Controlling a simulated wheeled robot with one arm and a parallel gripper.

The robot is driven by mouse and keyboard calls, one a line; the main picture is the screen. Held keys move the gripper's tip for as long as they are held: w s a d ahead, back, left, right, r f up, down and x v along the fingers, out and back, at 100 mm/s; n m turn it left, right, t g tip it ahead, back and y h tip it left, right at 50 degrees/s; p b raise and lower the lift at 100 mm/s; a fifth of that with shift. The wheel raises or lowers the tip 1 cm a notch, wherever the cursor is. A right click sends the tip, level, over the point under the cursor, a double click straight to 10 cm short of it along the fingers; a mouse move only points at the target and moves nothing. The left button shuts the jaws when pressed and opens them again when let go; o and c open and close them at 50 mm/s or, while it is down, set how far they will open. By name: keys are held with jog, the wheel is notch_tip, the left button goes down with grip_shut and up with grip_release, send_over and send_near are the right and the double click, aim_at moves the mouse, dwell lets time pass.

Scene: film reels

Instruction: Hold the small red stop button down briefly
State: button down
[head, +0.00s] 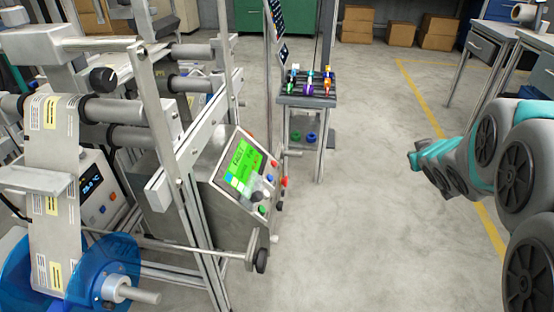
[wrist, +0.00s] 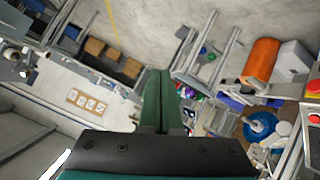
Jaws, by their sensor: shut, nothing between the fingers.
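A tilted control panel (head: 226,187) with a lit green screen (head: 243,163) is on the machine left of centre in the head view. Small red buttons (head: 274,163) and a green button (head: 262,210) show along its right side; which red one is the stop button I cannot tell. In the wrist view, red buttons (wrist: 313,87) show at the right edge, partly cut off. My gripper (wrist: 160,75) is shut and empty, with its dark green fingers together. In the head view my arm is at the right, well apart from the panel, across open floor.
The printing machine's rollers and frame fill the left, with a blue reel (head: 75,275) in front. A shaft with a black knob (head: 261,260) sticks out below the panel. A small table (head: 307,102) with coloured bottles stands behind. The floor between is clear.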

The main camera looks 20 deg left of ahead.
aim_at(274, 163)
jog(key=w+a+n+y, duration=0.3)
jog(key=a+y, duration=0.2)
jog(key=a, duration=0.6)
jog(key=s+a+f+n+g+y+p, duration=0.1)
jog(key=s+a+n+g+y, duration=0.2)
jog(key=a, duration=0.5)
jog(key=s+a+f+n+g+y, duration=0.1)
jog(key=s+a+n+g+y, duration=0.2)
jog(key=a, duration=0.6)
jog(key=y, duration=0.2)
jog(key=shift+s+f+y+p, duration=0.2)
jog(key=shift+s+y+p, duration=0.1)
jog(key=shift+p, duration=0.1)
jog(key=shift+f, duration=0.1)
jog(key=shift+s+a+f+b, duration=0.25)
jog(key=shift+a+f+b, duration=0.75)
jog(key=shift+b, duration=0.1)
jog(key=shift+s+a+f+b, duration=0.2)
jog(key=shift+a+f+b, duration=0.75)
jog(key=shift+f+b, duration=0.15)
jog(key=shift+s+a+f+b, duration=0.25)
jog(key=shift+a+f+b, duration=0.75)
jog(key=shift+b, duration=0.1)
jog(key=shift+s+a+f, duration=0.1)
jog(key=shift+a+f, duration=0.1)
jog(key=shift+a, duration=0.1)
